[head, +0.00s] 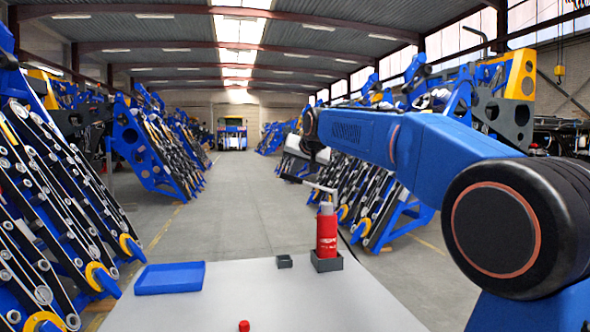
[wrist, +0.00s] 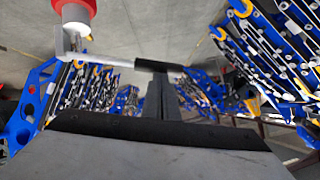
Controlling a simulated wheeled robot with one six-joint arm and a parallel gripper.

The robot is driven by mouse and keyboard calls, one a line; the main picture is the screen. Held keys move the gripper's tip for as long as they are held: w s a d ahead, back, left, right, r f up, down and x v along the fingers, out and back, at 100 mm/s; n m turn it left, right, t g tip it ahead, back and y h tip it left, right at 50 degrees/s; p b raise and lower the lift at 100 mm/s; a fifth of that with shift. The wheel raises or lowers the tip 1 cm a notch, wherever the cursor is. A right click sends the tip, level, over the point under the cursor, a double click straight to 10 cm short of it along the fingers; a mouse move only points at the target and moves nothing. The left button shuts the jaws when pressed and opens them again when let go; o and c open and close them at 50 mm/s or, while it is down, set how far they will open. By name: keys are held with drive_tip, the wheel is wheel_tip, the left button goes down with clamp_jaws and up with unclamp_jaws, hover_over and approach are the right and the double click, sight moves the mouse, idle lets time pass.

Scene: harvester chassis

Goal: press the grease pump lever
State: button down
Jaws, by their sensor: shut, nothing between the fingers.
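The grease pump (head: 327,235) is a red cylinder with a grey top, upright in a dark square holder (head: 327,264) on the table. Its pale lever (head: 320,187) sticks out from the top, slightly tilted. In the wrist view the pump (wrist: 75,12) is at the top left, and the lever (wrist: 100,60) runs right to a black grip. My gripper (wrist: 160,82) is shut and empty, its fingertips close to the black grip in that picture. I cannot tell whether they touch it. In the head view my arm reaches above the pump from the right, and the fingers are hard to make out.
A blue tray (head: 170,278) lies at the table's left. A small dark box (head: 284,261) stands left of the pump. A small red object (head: 244,326) is near the front edge. The table's right half (head: 350,300) is clear. Blue machine frames line both sides of the hall.

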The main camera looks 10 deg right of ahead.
wheel_tip(320, 180, down, 9)
drive_tip(key=a+n+h, duration=0.2)
drive_tip(key=h, duration=0.1)
drive_tip(key=shift+a+n+g, duration=0.25)
drive_tip(key=shift+n+g, duration=0.05)
drive_tip(key=shift+n, duration=0.1)
drive_tip(key=shift+w+f, duration=0.1)
drive_tip(key=shift+f, duration=0.05)
idle(0.4)
drive_tip(key=w+a+r+v, duration=0.1)
drive_tip(key=r+v, duration=0.1)
drive_tip(key=v, duration=1.1)
drive_tip(key=shift+w, duration=0.35)
drive_tip(key=shift+r, duration=0.1)
